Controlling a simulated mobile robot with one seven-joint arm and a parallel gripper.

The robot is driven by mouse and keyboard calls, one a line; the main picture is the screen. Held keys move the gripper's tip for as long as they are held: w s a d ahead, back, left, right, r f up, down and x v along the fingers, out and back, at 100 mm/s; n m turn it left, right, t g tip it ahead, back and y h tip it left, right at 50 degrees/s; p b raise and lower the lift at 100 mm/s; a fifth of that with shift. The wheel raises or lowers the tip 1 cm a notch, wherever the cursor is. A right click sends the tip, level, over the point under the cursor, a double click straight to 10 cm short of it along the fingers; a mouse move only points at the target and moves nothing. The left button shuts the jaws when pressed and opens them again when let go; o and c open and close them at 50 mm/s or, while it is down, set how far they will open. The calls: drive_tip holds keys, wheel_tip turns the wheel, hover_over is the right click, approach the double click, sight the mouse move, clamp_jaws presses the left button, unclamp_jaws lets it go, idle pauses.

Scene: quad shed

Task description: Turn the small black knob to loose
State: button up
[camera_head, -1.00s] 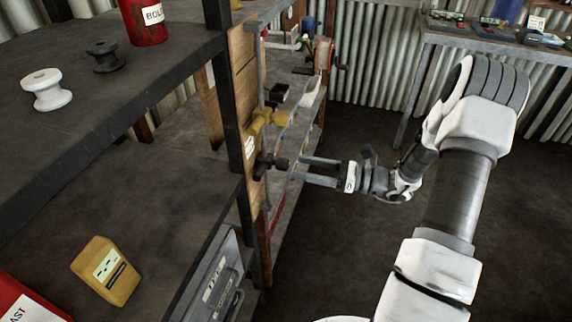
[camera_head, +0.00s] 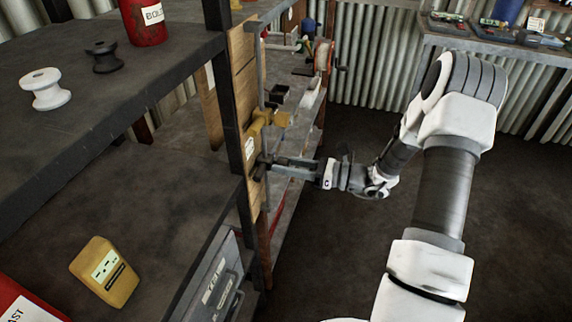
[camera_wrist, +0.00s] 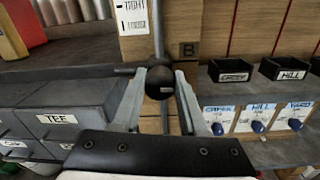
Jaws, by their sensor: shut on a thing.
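My gripper (camera_wrist: 160,82) is shut on the knob, one finger on each side. In the head view my gripper (camera_head: 268,163) reaches in from the right to the knob's dark fitting, which the fingers partly hide. A label (camera_wrist: 132,17) above left of the knob reads partly "TIGHT"; its lower line is too small to read surely.
Grey drawers (camera_wrist: 62,119), one marked "TEE", are at left in the wrist view. Blue knobs (camera_wrist: 257,126) are at right. The floor (camera_head: 340,250) right of the shelving is clear.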

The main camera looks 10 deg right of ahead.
clamp_jaws()
drive_tip(key=n+b, duration=0.2)
drive_tip(key=n, duration=0.2)
drive_tip(key=shift+f, duration=0.15)
drive_tip(key=n+b, duration=0.3)
drive_tip(key=n, duration=0.1)
drive_tip(key=shift+s+n, duration=0.1)
drive_tip(key=shift+n, duration=0.2)
drive_tip(key=n+b, duration=0.5)
drive_tip(key=shift+f+h, duration=0.15)
drive_tip(key=shift+h, duration=0.15)
drive_tip(key=n+b, duration=0.3)
drive_tip(key=b, duration=0.1)
drive_tip(key=shift+n, duration=0.4)
drive_tip(key=shift+r, duration=0.25)
